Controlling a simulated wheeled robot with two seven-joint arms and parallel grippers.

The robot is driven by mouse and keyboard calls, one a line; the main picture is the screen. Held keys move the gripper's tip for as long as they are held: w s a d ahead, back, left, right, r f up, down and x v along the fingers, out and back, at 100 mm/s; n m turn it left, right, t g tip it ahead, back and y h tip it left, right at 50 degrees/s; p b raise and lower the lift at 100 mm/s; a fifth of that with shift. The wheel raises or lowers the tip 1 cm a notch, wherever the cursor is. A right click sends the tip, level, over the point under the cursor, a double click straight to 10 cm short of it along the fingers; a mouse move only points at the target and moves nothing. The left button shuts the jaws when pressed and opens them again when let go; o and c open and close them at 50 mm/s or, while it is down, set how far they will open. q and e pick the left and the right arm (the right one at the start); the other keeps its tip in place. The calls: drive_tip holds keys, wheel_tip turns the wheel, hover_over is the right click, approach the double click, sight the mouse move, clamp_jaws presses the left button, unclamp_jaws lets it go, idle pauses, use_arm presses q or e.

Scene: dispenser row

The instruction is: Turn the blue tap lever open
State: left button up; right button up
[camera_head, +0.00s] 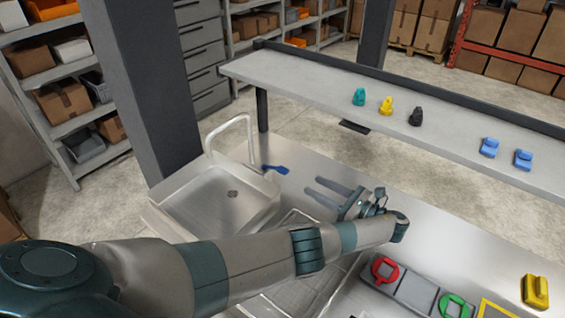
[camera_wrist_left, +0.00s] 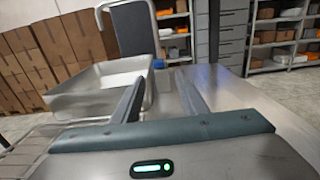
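The blue tap lever (camera_head: 275,169) sticks out to the right from the base of the pale curved tap (camera_head: 248,130) at the sink's back right corner. It also shows small and partly hidden in the left wrist view (camera_wrist_left: 159,63), beyond my fingertips. My left gripper (camera_head: 313,185) is open and empty over the steel counter, to the right of the lever and a little nearer, with its fingers pointing toward it. There is a gap between the fingertips and the lever. The wrist view shows the two fingers (camera_wrist_left: 158,84) apart. My right gripper is not in view.
The sink basin (camera_head: 225,195) lies left of the lever, empty. A wire drainer (camera_head: 290,225) is under my left arm. A raised shelf (camera_head: 330,90) behind holds several small coloured pieces.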

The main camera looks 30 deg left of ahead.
sight(288, 172)
use_arm(q)
drive_tip(key=shift+s+a+r, duration=0.1)
drive_tip(key=shift+s+a, duration=0.05)
drive_tip(key=shift+s, duration=0.05)
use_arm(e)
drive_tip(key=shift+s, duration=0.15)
use_arm(q)
drive_tip(key=shift+a, duration=0.1)
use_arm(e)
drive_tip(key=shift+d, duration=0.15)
